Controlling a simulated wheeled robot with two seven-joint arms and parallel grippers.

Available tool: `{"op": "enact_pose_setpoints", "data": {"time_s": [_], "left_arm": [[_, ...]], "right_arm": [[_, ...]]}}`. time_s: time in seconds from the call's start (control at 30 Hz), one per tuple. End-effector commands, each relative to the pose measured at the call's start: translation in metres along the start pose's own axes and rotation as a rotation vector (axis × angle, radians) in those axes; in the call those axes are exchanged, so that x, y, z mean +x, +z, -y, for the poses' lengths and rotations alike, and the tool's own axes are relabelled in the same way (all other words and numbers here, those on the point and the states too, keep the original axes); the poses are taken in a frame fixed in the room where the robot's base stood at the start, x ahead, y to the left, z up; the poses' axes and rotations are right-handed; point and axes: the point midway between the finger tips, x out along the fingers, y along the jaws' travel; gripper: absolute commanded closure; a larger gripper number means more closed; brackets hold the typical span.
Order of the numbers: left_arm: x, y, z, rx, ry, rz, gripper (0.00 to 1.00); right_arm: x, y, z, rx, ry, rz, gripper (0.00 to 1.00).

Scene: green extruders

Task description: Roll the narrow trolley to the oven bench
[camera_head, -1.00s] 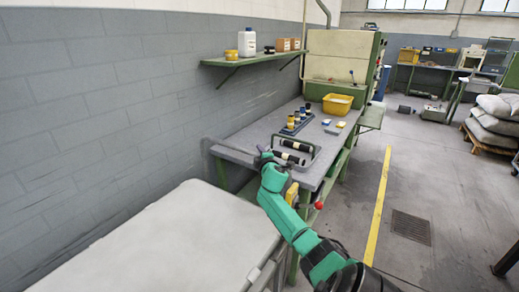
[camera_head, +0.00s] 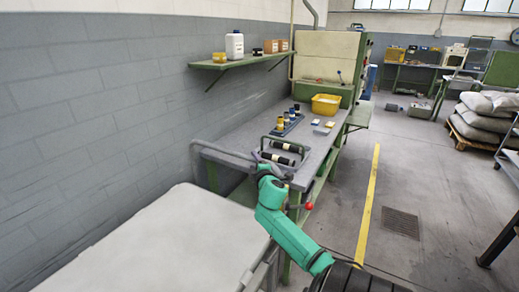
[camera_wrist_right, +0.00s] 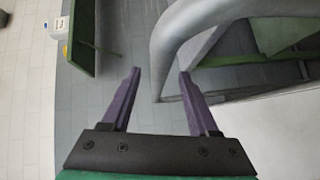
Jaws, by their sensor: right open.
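A long pale-topped body (camera_head: 150,240), which looks like the narrow trolley, fills the lower left of the head view. A bent grey tube handle (camera_head: 222,153) stands at its far end; I cannot see clearly how they join. The oven bench (camera_head: 237,133), grey-topped with green legs, lies just beyond. My right gripper (camera_head: 264,167) is at the right end of the handle. In the right wrist view its purple fingers (camera_wrist_right: 160,75) are apart, and the grey tube (camera_wrist_right: 170,40) appears between and beyond them. Contact cannot be told. My left gripper is out of view.
The oven (camera_head: 325,60) stands at the bench's far end, near a yellow bin (camera_head: 326,105). A wall shelf (camera_head: 240,61) hangs left. Floor right of the yellow line (camera_head: 367,205) is clear near a grate (camera_head: 401,222).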

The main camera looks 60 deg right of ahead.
Motion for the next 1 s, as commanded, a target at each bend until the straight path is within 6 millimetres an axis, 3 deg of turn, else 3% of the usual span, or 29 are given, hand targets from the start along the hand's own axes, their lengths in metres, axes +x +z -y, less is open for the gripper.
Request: {"op": "enact_pose_setpoints", "data": {"time_s": [0.2, 0.33, 1.0], "left_arm": [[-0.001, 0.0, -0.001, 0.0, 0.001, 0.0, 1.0], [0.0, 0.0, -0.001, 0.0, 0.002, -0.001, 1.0], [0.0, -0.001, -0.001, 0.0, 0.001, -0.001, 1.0]], "right_arm": [[-0.049, 0.001, 0.001, -0.001, -0.003, 0.001, 0.39], [-0.067, 0.001, 0.001, 0.0, -0.001, 0.001, 0.39], [-0.071, 0.001, 0.0, 0.0, 0.001, 0.001, 0.39]]}}
